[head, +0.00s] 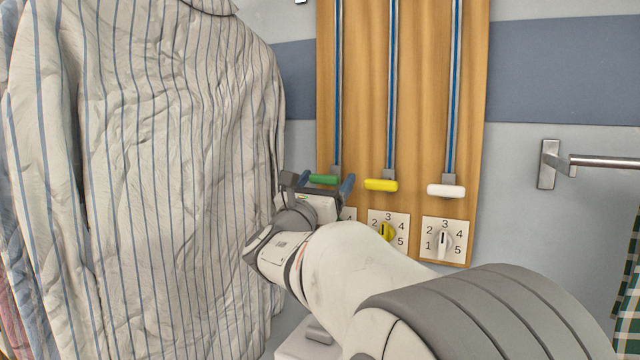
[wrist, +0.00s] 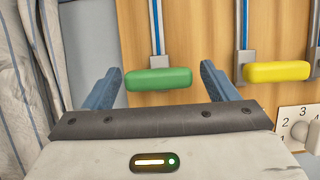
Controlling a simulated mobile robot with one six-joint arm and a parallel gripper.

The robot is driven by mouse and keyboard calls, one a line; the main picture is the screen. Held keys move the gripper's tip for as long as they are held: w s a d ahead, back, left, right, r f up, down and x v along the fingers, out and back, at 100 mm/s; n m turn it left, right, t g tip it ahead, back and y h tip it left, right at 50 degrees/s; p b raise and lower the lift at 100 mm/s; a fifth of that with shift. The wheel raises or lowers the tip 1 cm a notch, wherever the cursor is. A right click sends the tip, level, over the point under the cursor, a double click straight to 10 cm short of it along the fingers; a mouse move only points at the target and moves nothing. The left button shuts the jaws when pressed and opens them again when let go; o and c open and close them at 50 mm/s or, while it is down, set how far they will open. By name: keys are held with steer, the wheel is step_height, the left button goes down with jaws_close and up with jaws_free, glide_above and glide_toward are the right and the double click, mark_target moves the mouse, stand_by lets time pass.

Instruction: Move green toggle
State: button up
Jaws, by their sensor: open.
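The green toggle (head: 324,179) is a short horizontal bar at the bottom of the left blue-lined rail on the wooden board. In the wrist view the green toggle (wrist: 158,79) lies between and just beyond my two blue fingertips. My gripper (head: 318,182) is open, with one finger on each side of the toggle's ends; it also shows in the wrist view (wrist: 160,82). I cannot tell whether the fingers reach around it or touch it.
A yellow toggle (head: 381,185) and a white toggle (head: 445,191) hang on rails to the right. Numbered dials sit below, with yellow (head: 386,232) and white (head: 443,240) knobs. A striped shirt (head: 150,170) hangs close on the left. A metal bar (head: 605,161) is at right.

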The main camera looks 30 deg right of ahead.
steer(key=shift+s+a, duration=0.1)
steer(key=shift+a, duration=0.1)
steer(key=v, duration=0.7)
steer(key=shift+f, duration=0.2)
steer(key=shift+s, duration=0.1)
